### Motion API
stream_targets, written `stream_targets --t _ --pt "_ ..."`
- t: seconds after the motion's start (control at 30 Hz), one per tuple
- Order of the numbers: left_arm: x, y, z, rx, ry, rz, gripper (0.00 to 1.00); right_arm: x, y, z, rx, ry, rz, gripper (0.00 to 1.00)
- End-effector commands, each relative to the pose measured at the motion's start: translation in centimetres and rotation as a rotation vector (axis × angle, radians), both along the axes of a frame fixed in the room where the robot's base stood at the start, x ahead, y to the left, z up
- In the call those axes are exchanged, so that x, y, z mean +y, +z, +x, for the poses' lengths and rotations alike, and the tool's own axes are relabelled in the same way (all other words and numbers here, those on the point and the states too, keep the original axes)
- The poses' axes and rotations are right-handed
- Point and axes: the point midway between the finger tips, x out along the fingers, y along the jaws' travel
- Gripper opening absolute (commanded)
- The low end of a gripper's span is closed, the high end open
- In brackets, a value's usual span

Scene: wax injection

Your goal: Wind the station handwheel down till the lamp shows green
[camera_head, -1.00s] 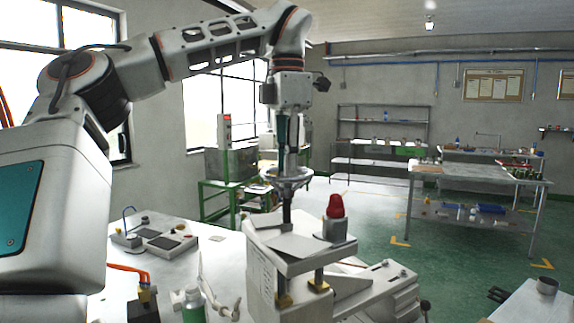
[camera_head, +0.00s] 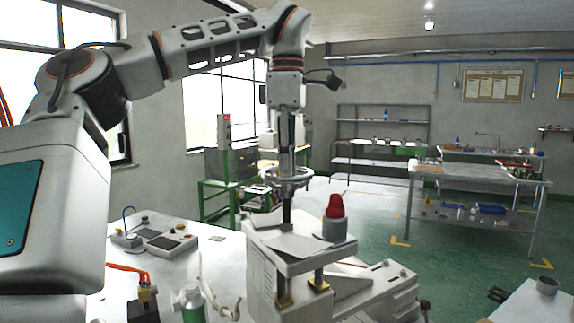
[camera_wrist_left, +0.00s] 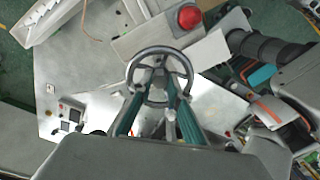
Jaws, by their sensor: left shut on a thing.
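The station handwheel (camera_head: 287,179) is a grey metal ring on an upright screw above the wax injection station (camera_head: 290,262). In the left wrist view the handwheel (camera_wrist_left: 133,66) is seen from above. My left gripper (camera_head: 287,166) points straight down over the wheel. Its teal fingers (camera_wrist_left: 160,92) reach down to the wheel's middle and are shut on it; the exact contact is partly hidden. The lamp (camera_head: 336,206) is a red dome on a grey base beside the screw. It also looks red in the left wrist view (camera_wrist_left: 189,16).
A white bench (camera_head: 200,262) holds a small device with dark pads (camera_head: 165,241) and a green bottle (camera_head: 193,305) left of the station. Green floor lies open behind the station.

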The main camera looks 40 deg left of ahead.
Motion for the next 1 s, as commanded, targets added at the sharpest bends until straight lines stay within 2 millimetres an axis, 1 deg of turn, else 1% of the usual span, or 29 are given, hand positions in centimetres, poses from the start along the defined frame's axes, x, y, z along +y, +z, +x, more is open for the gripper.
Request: stream_targets --t 0.3,0.33,0.37,0.63,0.73,0.87,1.0 --pt "0.0 0.1 0.0 -0.002 -0.001 0.0 0.0 0.1 0.0 0.0 0.0 -0.001 0.002 0.62" --pt "0.0 0.1 0.0 -0.002 -0.001 0.0 0.2 0.1 0.0 0.0 0.0 -0.002 0.003 0.62" --pt "0.0 0.1 0.0 -0.002 -0.001 0.0 0.25 0.1 0.0 0.0 0.0 -0.002 0.003 0.62" --pt "0.0 0.0 0.0 -0.001 0.0 0.001 0.25 0.4 0.0 0.0 0.001 -0.008 0.01 0.62" --pt "0.0 0.3 0.0 -0.002 0.001 0.001 0.25 0.3 -0.1 -0.1 0.004 -0.008 0.009 0.62" --pt "0.0 1.7 0.0 -0.003 0.003 0.003 0.25 0.3 0.0 -0.1 0.002 -0.006 0.008 0.62" --pt "0.0 4.0 0.1 -0.003 0.004 0.003 0.25 0.2 0.0 0.0 0.001 -0.005 0.007 0.62"
